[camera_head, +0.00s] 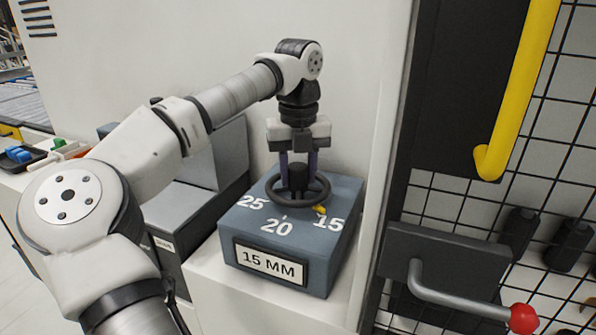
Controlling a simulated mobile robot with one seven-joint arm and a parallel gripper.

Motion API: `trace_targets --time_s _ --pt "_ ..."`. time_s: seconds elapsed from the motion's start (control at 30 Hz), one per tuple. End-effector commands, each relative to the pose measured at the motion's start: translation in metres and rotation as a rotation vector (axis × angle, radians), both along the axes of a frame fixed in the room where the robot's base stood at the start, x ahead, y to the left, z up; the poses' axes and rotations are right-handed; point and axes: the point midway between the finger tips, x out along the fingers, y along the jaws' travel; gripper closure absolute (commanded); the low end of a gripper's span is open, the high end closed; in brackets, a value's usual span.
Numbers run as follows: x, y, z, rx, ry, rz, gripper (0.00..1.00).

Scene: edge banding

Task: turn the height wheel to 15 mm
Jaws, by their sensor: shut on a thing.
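The height wheel (298,203) is a black hand wheel lying flat on top of a blue-grey box (325,250). White numbers 25, 20 and 15 stand around its front side. A small yellow pointer (319,210) at the wheel's rim points toward the 15. A plate (270,264) on the box's front reads "15 MM". My gripper (297,178) points straight down over the wheel, its fingers shut on the wheel's hub. The far part of the wheel is partly hidden by the fingers.
A red-knobbed lever (522,318) on a dark block and a yellow handle (510,105) are on the right, before a wire grid. Grey boxes (215,155) stand left of the wheel box, behind my arm. A tray with blue parts (18,155) lies far left.

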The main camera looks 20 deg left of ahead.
Motion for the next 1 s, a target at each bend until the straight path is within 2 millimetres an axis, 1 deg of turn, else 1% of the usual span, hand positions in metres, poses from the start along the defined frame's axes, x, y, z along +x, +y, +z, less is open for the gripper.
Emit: trace_targets --time_s 0.23,0.27,0.4,0.43,0.67,0.77,0.87,0.97,1.0 --pt "0.001 0.000 0.001 0.002 -0.003 0.002 0.85" --pt "0.001 0.000 0.001 0.001 -0.004 0.002 0.61" --pt "0.000 0.000 0.001 0.002 -0.003 0.001 0.43" --pt "0.000 0.000 0.001 0.002 -0.003 0.001 0.41" --pt "0.000 0.000 0.000 0.001 -0.001 0.000 0.41" --pt "0.000 0.000 0.003 0.001 -0.002 0.000 0.41" --pt "0.000 0.000 0.013 0.001 -0.002 0.001 0.41" --pt "0.001 -0.001 0.032 0.002 -0.005 0.000 0.41" --pt "0.001 -0.001 0.041 0.002 -0.005 0.001 0.41"
